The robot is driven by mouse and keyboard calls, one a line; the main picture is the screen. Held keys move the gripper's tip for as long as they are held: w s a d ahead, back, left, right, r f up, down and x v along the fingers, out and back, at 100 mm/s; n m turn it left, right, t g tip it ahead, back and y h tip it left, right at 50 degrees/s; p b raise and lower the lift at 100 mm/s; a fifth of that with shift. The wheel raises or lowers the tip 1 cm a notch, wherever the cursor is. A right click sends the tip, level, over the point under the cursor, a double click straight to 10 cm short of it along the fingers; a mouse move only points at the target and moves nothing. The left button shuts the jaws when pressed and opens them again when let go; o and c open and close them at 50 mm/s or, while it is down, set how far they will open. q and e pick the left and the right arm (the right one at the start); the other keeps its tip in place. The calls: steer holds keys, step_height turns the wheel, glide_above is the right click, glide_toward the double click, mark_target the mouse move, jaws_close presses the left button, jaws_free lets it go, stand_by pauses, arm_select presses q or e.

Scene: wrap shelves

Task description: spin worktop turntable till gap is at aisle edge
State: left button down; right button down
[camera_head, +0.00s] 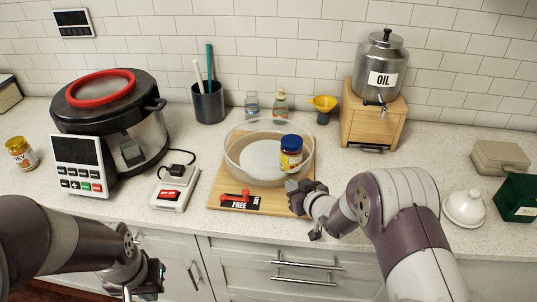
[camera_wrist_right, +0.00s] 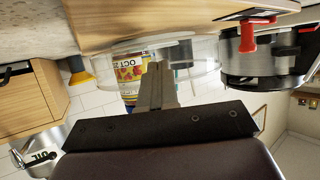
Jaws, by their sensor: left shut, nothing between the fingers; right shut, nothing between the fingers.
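The turntable (camera_head: 236,158) is a round, clear-walled tray on a wooden board (camera_head: 220,187) at the counter's front. A jar with a blue lid (camera_head: 291,151) stands inside at its right side; its label shows through the clear wall in the right wrist view (camera_wrist_right: 128,70). I cannot make out the gap in the wall. A red lever (camera_head: 235,197) lies by a "FREE" label at the board's front. My right gripper (camera_head: 296,192) is shut and empty at the turntable's front right, close to the wall; contact is unclear. My left gripper (camera_head: 142,289) is shut and empty, low before the cabinets.
A large cooker (camera_head: 115,130) and a switch box (camera_head: 175,187) stand left of the board. Behind are a utensil cup (camera_head: 208,102), small bottles and a yellow funnel (camera_head: 323,103). An oil dispenser (camera_head: 380,65) on a wooden stand is at the back right. Counter between stand and white dome (camera_head: 463,207) is mostly clear.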

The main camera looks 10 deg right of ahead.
mark_target(295, 174)
steer(key=shift+w+a+b, duration=0.2)
steer(key=shift+w+b, duration=0.1)
steer(key=shift+w, duration=0.55)
stand_by(0.4)
steer(key=shift+w+d, duration=0.1)
steer(key=shift+d, duration=0.85)
steer(key=shift+w+d+p, duration=0.35)
steer(key=shift+w+d, duration=0.2)
steer(key=shift+d, duration=0.2)
steer(key=shift+s, duration=0.1)
